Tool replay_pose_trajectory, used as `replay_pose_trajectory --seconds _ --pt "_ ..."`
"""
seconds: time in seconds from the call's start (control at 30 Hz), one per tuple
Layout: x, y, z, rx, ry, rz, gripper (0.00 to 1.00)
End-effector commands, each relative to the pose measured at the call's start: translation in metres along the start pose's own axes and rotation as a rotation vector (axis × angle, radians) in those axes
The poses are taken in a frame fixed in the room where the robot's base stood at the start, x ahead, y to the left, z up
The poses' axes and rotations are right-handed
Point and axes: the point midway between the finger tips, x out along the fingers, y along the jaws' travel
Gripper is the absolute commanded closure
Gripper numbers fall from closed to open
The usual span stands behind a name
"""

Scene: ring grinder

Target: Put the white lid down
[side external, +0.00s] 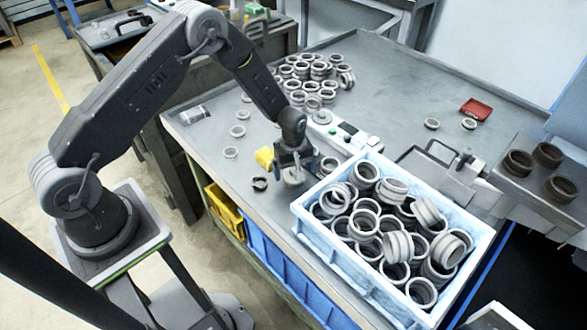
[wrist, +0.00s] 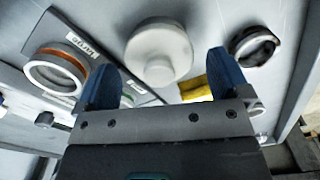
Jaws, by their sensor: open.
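The white lid (wrist: 150,48) is a round disc with a central knob, seen in the wrist view just beyond and between my fingertips. It seems to lie flat on the table; in the side view, the white lid (side external: 295,180) shows only partly, right under my gripper (side external: 292,163). My gripper, also in the wrist view (wrist: 162,62), has its two blue fingers spread wide on either side of the knob. I see a gap between each finger and the knob, and nothing is gripped.
A ring (wrist: 52,80) sits on a plate labelled "Large" to the left in the wrist view. A dark ring (wrist: 253,47) and a yellow block (wrist: 193,89) are at the right. A blue-white crate (side external: 385,283) full of rings stands close by. Several rings cluster farther back.

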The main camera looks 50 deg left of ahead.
Motion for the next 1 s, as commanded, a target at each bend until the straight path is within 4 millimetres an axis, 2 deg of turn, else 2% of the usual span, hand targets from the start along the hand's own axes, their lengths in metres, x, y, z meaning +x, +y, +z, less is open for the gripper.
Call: replay_pose_trajectory --seconds 0.17,0.4,0.6,0.73,1.0 --pt "-0.023 0.001 -0.001 0.0 0.003 0.003 0.06" --pt "-0.078 -0.001 0.003 0.0 0.004 0.004 0.06" --pt "-0.115 -0.001 0.003 0.0 0.003 0.003 0.06" --pt "-0.13 -0.001 0.003 0.0 0.002 0.001 0.06" --pt "-0.141 -0.002 0.004 0.007 0.003 0.003 0.06"
